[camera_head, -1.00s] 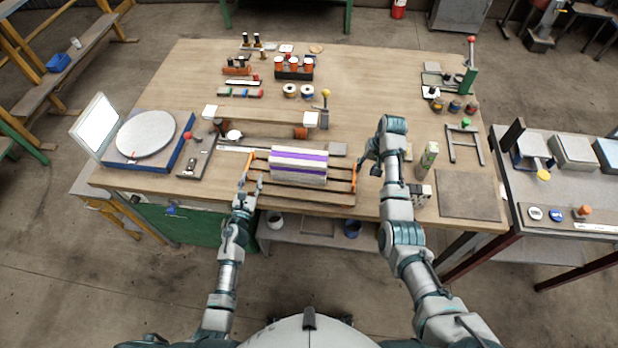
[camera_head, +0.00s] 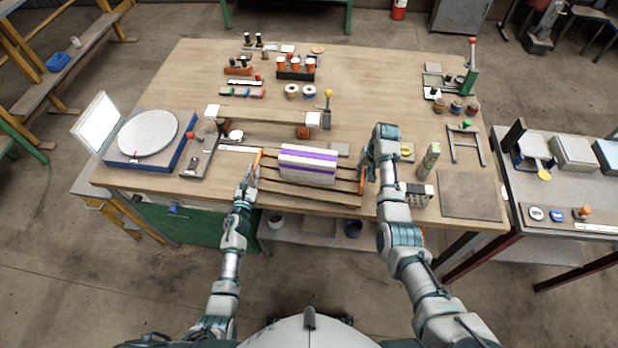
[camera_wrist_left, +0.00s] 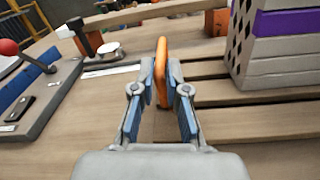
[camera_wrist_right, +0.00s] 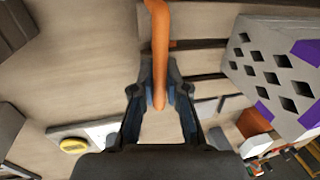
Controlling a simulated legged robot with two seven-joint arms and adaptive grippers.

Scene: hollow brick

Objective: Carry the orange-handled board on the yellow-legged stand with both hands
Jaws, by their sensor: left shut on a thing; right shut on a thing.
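The slatted board (camera_head: 312,196) is at the worktable's front edge, with an upright orange handle at each end. A pale hollow brick with purple stripes (camera_head: 308,167) stands on it. My left gripper (camera_head: 251,178) is shut on the left orange handle (camera_wrist_left: 160,68), between its fingers in the left wrist view. My right gripper (camera_head: 369,174) is shut on the right orange handle (camera_wrist_right: 159,40), which runs between its fingers in the right wrist view. I cannot tell whether the board touches the tabletop. A yellow-legged stand (camera_head: 112,214) shows partly at the table's left end.
A beam with white end blocks (camera_head: 262,117) lies behind the board. A round turntable (camera_head: 148,133) is at left. A green spray can or bottle (camera_head: 430,158) and a dark mat (camera_head: 469,195) are at right. A bench (camera_head: 55,72) stands far left, beyond open floor.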

